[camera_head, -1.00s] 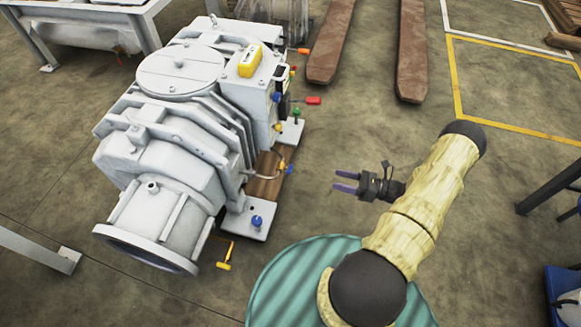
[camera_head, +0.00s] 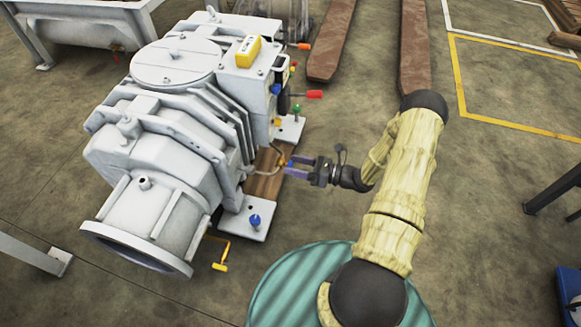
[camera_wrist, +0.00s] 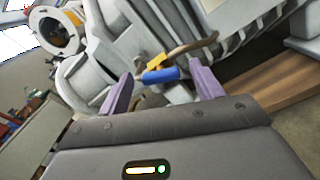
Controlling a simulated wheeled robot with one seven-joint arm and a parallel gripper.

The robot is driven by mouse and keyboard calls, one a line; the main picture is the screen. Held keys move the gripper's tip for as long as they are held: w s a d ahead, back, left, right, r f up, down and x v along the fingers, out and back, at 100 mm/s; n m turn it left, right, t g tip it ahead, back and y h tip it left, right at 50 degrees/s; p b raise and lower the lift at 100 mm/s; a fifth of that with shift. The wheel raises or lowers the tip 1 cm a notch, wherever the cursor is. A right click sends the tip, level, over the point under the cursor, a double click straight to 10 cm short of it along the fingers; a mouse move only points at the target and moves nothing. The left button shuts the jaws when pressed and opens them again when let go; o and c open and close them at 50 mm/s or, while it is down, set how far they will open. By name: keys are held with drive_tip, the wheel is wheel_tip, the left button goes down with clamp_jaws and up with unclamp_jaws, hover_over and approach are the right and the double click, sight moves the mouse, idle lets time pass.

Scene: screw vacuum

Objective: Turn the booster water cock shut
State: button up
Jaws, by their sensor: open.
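A small cock with a blue handle (camera_wrist: 160,75) and a yellow body sits on a brownish pipe in the wrist view. In the head view it is a small spot (camera_head: 282,165) low on the right side of the grey vacuum machine (camera_head: 160,125), partly covered by my fingers. My gripper (camera_head: 289,166) is open, its two purple fingers pointing left at the cock. In the wrist view the blue handle lies crosswise between the fingers (camera_wrist: 163,84), with a gap on both sides. I cannot tell whether a finger touches it.
Other coloured handles stand close by: a blue knob (camera_head: 255,220) on the front foot plate, a green one (camera_head: 297,107) and a red lever (camera_head: 314,94). A yellow crank handle (camera_head: 220,267) hangs at the front.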

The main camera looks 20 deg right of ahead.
drive_tip(key=shift+x, duration=1.05)
drive_tip(key=c, duration=1)
drive_tip(key=shift+d+r+m+p, duration=0.1)
drive_tip(key=shift+r+m+p, duration=0.05)
drive_tip(key=shift+m+p, duration=0.3)
drive_tip(key=shift+r+m+p, duration=0.1)
drive_tip(key=shift+m+p, duration=0.75)
drive_tip(key=shift+p, duration=0.35)
drive_tip(key=shift+m+p, duration=1.2)
drive_tip(key=shift+p, duration=0.05)
drive_tip(key=m, duration=0.1)
drive_tip(key=m+p, duration=0.2)
drive_tip(key=shift+w+f+m, duration=0.1)
drive_tip(key=shift+f+m, duration=0.15)
drive_tip(key=shift+m, duration=0.15)
drive_tip(key=shift+f+m+p, duration=0.2)
drive_tip(key=shift+m+p, duration=0.5)
drive_tip(key=shift+m, duration=1.4)
